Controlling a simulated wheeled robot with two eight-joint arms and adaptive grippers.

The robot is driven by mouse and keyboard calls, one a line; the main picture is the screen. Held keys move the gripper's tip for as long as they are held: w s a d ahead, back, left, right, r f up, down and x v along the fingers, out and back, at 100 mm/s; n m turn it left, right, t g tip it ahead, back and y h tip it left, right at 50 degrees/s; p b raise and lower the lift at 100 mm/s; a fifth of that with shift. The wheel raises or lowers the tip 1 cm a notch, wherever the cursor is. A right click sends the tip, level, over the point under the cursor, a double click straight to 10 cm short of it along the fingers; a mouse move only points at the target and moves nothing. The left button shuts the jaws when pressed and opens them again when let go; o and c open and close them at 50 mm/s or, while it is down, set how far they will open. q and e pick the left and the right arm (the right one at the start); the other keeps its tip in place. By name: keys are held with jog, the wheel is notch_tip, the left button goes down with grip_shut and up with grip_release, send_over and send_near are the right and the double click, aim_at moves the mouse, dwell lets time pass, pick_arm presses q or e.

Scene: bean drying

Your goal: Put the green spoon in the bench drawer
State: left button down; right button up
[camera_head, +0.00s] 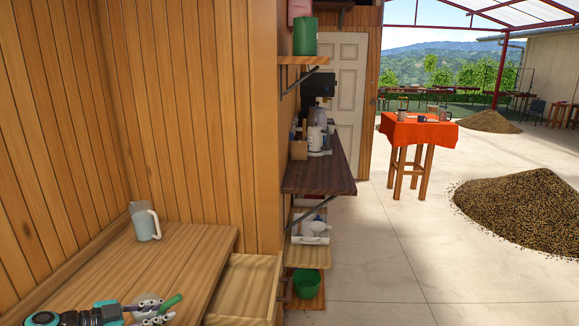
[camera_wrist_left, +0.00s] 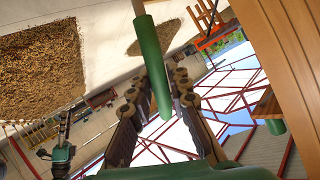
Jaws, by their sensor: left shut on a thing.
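My left gripper (camera_head: 152,309) is low over the front of the wooden bench in the head view. It is shut on the green spoon (camera_head: 171,302), whose green handle sticks out to the right of the fingers. In the left wrist view the handle (camera_wrist_left: 150,60) runs between the two dark fingers of the gripper (camera_wrist_left: 157,92); the spoon's other end is not clearly seen. The bench drawer (camera_head: 262,276) stands pulled open at the bench's right side, to the right of the gripper. Its visible inside looks empty.
A plank wall borders the bench. Right of the drawer are shelves with a green bowl (camera_head: 306,283) low down. A table with an orange cloth (camera_head: 415,131) and bean heaps lie farther off.

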pick_arm(q)
jog(key=m, duration=0.9)
jog(key=shift+m, duration=0.4)
